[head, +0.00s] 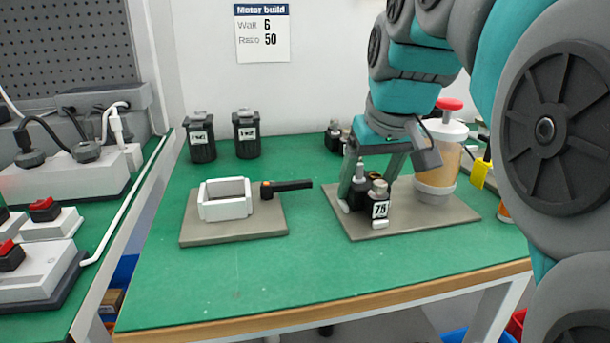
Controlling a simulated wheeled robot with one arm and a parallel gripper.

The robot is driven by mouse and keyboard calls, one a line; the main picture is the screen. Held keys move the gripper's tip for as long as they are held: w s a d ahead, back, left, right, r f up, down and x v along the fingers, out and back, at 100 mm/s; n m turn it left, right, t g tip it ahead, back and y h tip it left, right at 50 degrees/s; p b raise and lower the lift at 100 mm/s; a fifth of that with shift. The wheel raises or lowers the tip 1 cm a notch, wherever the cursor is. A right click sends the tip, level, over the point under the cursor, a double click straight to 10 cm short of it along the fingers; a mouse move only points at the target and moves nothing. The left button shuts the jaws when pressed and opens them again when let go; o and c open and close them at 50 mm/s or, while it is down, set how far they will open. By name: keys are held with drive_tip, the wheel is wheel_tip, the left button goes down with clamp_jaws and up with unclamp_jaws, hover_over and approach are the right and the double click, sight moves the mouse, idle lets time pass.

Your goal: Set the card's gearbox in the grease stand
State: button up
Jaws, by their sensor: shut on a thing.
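The card (262,33) on the wall reads "Motor build", 6 and, on its lower line, 50. My gripper (368,185) reaches down over the right grey plate, shut on a dark gearbox (379,209) with a metal shaft and a white label that seems to read 75. The gearbox is low over the plate's left part; I cannot tell whether it touches down. White pieces show at its foot. A tub (436,180) with tan contents and a red knob stands on this plate (425,222), which looks like the grease stand. My arm hides part of the tub.
A left plate (205,232) bears a white square frame (225,205) and a black bar (287,186). Two dark labelled canisters (247,134) and another small shafted unit (333,136) stand behind. The green table's front is clear. Switch boxes (35,270) stand at far left.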

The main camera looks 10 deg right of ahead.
drive_tip(key=shift+s+f, duration=0.2)
drive_tip(key=shift+f, duration=0.5)
drive_tip(key=o, duration=1.4)
drive_tip(key=shift+f, duration=0.2)
drive_tip(key=v, duration=0.9)
drive_tip(key=shift+w+r, duration=0.25)
drive_tip(key=shift+w, duration=0.1)
